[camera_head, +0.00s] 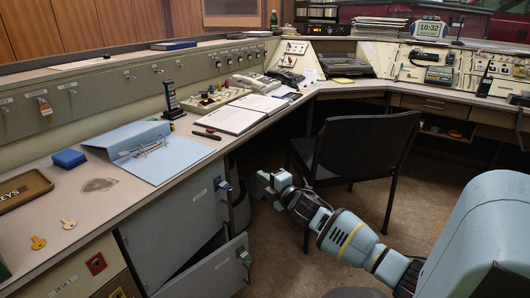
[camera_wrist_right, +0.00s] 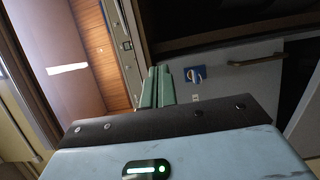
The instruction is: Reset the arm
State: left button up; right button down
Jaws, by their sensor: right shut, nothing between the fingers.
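My right arm comes in from the right in the head view. Its gripper (camera_head: 270,183) is out in the open, beside the grey cabinet doors under the desk and left of the black chair. In the right wrist view the green fingers (camera_wrist_right: 157,88) are together with nothing between them. A blue lock with a key (camera_wrist_right: 196,75) shows on a grey cabinet front beyond the fingers; the gripper is apart from it. My left gripper is not in view.
A black chair (camera_head: 365,147) stands close behind my right arm. A lower cabinet door (camera_head: 212,272) stands partly open. The long desk holds a blue ring binder (camera_head: 158,150), loose keys (camera_head: 38,242), a key tray (camera_head: 22,190) and papers (camera_head: 235,118). Carpet shows around the chair.

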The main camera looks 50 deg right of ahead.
dwell(0.4)
